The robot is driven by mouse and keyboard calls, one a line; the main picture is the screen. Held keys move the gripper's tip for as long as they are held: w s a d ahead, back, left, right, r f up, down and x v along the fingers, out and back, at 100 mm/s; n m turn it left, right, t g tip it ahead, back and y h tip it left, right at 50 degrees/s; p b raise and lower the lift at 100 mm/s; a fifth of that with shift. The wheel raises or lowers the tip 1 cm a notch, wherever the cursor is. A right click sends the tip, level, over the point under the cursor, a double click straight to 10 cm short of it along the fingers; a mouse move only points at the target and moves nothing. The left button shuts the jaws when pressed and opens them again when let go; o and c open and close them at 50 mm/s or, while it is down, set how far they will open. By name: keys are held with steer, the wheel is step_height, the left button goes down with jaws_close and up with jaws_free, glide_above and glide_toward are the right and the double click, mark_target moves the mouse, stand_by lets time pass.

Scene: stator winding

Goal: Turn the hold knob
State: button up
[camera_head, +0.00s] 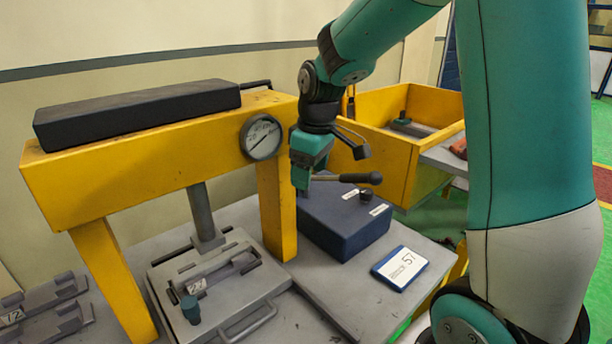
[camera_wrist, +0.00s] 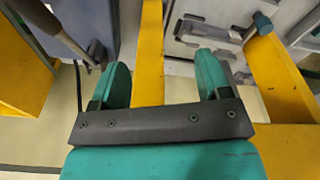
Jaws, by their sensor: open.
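A dark blue control box (camera_head: 345,228) stands on the grey table. On its top are a small dark knob (camera_head: 366,195) and a lever with a black handle (camera_head: 360,178). Small white labels there are too small to read, so I cannot tell for certain which part is the hold knob. My gripper (camera_head: 301,184) points down at the box's left rear, beside the yellow press frame and left of the small knob. In the wrist view my gripper (camera_wrist: 163,76) is open and empty, with a yellow post between its fingers. The lever (camera_wrist: 62,32) shows left of the fingers.
The yellow press frame (camera_head: 150,165) carries a dark bar and a gauge (camera_head: 262,137). A grey fixture with a teal knob (camera_head: 190,309) lies beneath it. A yellow bin (camera_head: 385,158) stands behind.

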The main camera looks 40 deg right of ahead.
steer(key=shift+s+a, duration=0.25)
steer(key=shift+a, duration=0.2)
steer(key=shift+s+a, duration=0.2)
steer(key=shift+a, duration=0.25)
